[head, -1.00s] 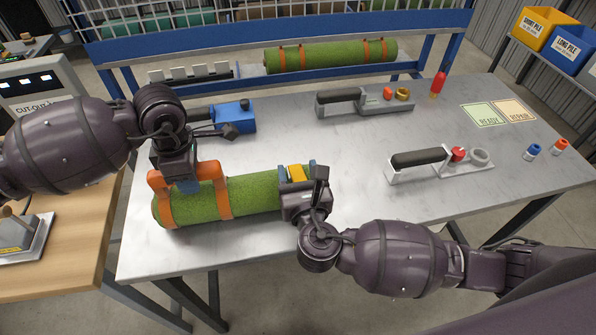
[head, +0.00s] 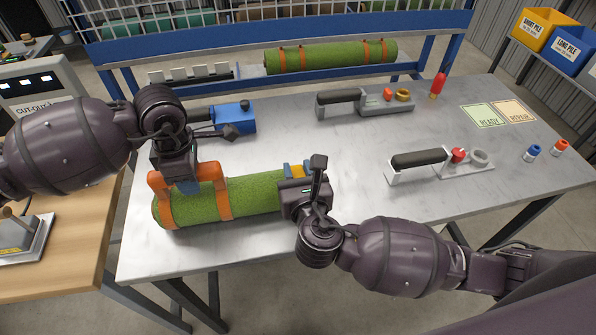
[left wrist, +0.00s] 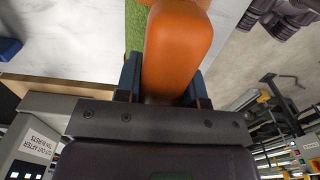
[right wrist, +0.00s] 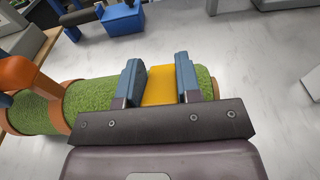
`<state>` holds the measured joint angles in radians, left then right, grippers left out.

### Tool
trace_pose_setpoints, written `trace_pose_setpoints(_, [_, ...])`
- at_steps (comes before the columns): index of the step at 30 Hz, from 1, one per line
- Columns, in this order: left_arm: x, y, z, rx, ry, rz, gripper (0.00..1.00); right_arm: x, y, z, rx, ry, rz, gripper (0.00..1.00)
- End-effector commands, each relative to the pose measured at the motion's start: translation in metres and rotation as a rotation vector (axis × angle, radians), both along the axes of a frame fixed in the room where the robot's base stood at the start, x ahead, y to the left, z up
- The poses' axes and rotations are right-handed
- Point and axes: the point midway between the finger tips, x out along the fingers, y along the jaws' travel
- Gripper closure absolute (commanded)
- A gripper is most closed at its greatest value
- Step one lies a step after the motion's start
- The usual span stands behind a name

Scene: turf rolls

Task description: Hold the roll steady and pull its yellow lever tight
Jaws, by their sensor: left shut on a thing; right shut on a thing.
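The green turf roll (head: 255,192) lies on the front left of the grey metal table, with orange straps around it and an orange handle (head: 209,170) on top. My left gripper (head: 188,186) is shut on the handle; the handle (left wrist: 177,45) fills the space between its fingers in the left wrist view. The yellow lever (head: 296,169) is at the roll's right end. My right gripper (head: 299,174) is shut on it, with a blue-grey finger on each side of the yellow lever (right wrist: 159,86) in the right wrist view. The lever's lower part is hidden.
A blue tool (head: 233,117) lies behind the roll. Two black-handled tools (head: 345,96) (head: 420,158) lie to the right, with a red bottle (head: 438,86) at the back. Another green roll (head: 330,54) sits on the rack behind. The table's right front is fairly clear.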

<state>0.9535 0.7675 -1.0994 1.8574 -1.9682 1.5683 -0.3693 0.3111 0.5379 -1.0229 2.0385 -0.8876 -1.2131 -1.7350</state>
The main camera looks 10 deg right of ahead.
Motion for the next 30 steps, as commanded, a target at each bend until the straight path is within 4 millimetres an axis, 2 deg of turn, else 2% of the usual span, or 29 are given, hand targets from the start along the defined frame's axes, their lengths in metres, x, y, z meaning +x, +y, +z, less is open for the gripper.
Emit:
trace_pose_setpoints(7, [0.0,0.0,0.0,0.0,0.0,0.001,1.0,0.0,0.0,0.0,-0.001,0.002,0.0,1.0])
trace_pose_setpoints(8, [0.0,0.0,0.0,0.0,-0.001,0.002,1.0,0.0,0.0,0.0,-0.001,0.002,0.0,0.67])
trace_pose_setpoints(12, [0.0,0.0,0.0,0.0,-0.001,0.002,1.0,0.0,0.0,0.0,-0.001,0.002,0.0,0.45])
trace_pose_setpoints(13, [0.0,0.0,0.0,0.0,0.0,0.002,1.0,0.0,0.0,0.0,-0.001,0.002,0.0,0.43])
trace_pose_setpoints(23, [0.0,0.0,0.0,0.001,0.0,0.002,1.0,-0.003,0.0,0.0,0.0,0.002,0.001,0.43])
trace_pose_setpoints(26, [0.0,0.0,0.0,0.001,-0.001,0.002,1.0,-0.011,0.0,0.0,0.001,0.003,0.002,0.43])
trace_pose_setpoints(30, [0.0,0.0,0.0,0.001,-0.001,0.002,1.0,-0.033,0.0,0.002,0.002,0.005,0.001,0.43])
